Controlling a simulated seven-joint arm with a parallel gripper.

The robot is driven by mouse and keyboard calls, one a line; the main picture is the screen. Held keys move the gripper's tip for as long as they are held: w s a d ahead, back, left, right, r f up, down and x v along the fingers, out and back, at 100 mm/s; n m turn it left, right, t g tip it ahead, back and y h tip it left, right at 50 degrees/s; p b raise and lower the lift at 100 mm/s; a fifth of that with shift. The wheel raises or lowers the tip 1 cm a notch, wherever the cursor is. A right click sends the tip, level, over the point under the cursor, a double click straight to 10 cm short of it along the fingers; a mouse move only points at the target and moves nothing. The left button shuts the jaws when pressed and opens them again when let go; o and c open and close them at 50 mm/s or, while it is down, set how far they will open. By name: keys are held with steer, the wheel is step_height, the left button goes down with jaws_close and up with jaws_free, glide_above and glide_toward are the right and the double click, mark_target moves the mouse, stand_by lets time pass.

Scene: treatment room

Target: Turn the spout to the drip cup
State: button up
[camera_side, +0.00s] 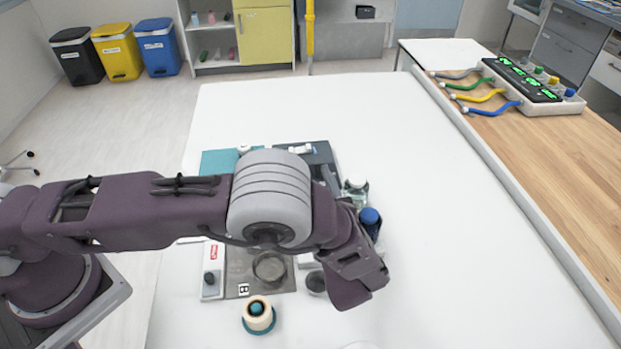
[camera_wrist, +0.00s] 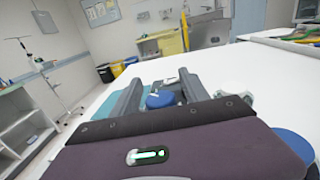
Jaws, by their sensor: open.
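My gripper (camera_wrist: 160,78) shows in the wrist view as two dark grey fingers, spread apart. A round blue top (camera_wrist: 160,98) shows between them; I cannot tell whether either finger touches it. In the side view my wrist hides the fingers and whatever is below them. I cannot make out the spout in either view. A round, clear dish (camera_side: 269,267), perhaps the drip cup, sits on a grey plate (camera_side: 262,290) with a "B" label, just left of my wrist in the side view.
A blue-capped bottle (camera_side: 370,219) and a clear glass vessel (camera_side: 355,191) stand close to my wrist. A cream roll with teal (camera_side: 258,316) lies at the front. A dark round piece (camera_side: 316,282) is beside the plate. The white table (camera_side: 450,220) is clear at right.

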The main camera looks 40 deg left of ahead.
steer(key=shift+c, duration=0.2)
jaws_close()
stand_by(1.2)
